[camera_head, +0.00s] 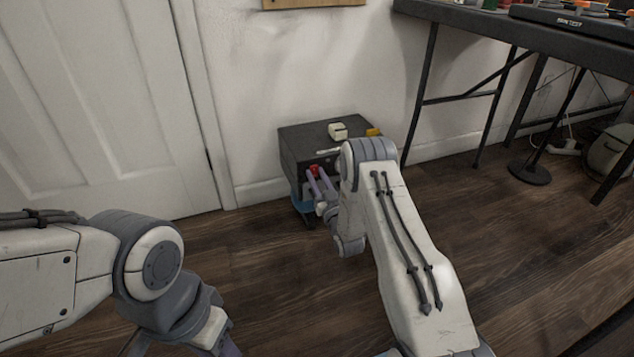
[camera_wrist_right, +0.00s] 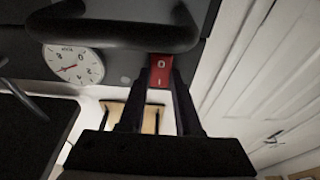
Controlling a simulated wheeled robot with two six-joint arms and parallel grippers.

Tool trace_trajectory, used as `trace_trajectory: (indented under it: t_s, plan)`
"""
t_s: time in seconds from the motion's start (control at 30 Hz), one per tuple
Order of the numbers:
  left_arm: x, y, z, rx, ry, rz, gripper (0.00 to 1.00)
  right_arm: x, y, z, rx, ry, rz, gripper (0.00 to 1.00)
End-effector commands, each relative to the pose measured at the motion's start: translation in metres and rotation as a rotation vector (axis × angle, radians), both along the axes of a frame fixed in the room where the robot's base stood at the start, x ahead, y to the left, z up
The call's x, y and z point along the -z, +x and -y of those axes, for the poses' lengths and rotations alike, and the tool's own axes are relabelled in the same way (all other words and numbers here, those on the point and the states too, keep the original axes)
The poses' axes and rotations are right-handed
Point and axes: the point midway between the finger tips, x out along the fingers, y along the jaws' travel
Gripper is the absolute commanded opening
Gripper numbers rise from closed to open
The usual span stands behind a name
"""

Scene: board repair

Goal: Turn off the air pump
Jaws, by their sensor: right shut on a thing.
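The air pump (camera_head: 300,150) is a dark box on the floor against the wall. Its red rocker switch (camera_head: 314,169), marked O and I, also shows in the right wrist view (camera_wrist_right: 160,72). My right gripper (camera_head: 316,178) reaches the pump's front, with its two fingers on either side of the switch, shut on it. The fingers also show in the right wrist view (camera_wrist_right: 161,82). Which side of the switch is pressed in cannot be told. My left gripper (camera_head: 190,346) is at the bottom edge, its fingertips cut off, away from the pump.
A round white gauge (camera_wrist_right: 73,66) and a dark bar handle (camera_wrist_right: 120,30) are on the pump close to my right fingers. A white door (camera_head: 110,110) is at the left. A dark workbench (camera_head: 520,35) stands at the right. The wooden floor (camera_head: 250,265) is clear between my arms.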

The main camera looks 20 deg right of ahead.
Motion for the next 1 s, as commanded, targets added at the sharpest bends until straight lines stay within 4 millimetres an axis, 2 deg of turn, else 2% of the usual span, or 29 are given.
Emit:
trace_trajectory:
  t_s: [0.07, 0.4, 0.43, 0.5, 0.83, 1.0]
  plan:
    - [0.0092, 0.0000, 0.0000, 0.000, 0.000, 0.000, 0.50, 0.0064, 0.0001, -0.0001, 0.000, 0.001, 0.040, 0.00]
    - [0.0080, 0.0000, 0.0000, 0.000, 0.000, 0.000, 0.50, 0.0026, -0.0002, 0.0000, 0.001, 0.002, 0.062, 0.00]
    - [0.0080, 0.0000, 0.0000, 0.000, 0.000, 0.000, 0.50, 0.0026, -0.0003, 0.0001, 0.001, 0.002, 0.062, 0.40]
    - [0.0080, 0.0000, 0.0000, 0.000, 0.000, 0.000, 0.50, 0.0026, -0.0003, 0.0001, 0.001, 0.002, 0.062, 0.62]
    - [0.0079, 0.0000, 0.0000, 0.000, 0.000, 0.000, 0.50, 0.0029, -0.0005, -0.0005, 0.000, 0.002, 0.061, 0.62]
    - [0.0081, 0.0000, 0.0000, 0.000, 0.000, 0.000, 0.50, 0.0093, -0.0055, -0.0079, -0.009, 0.003, 0.058, 0.62]
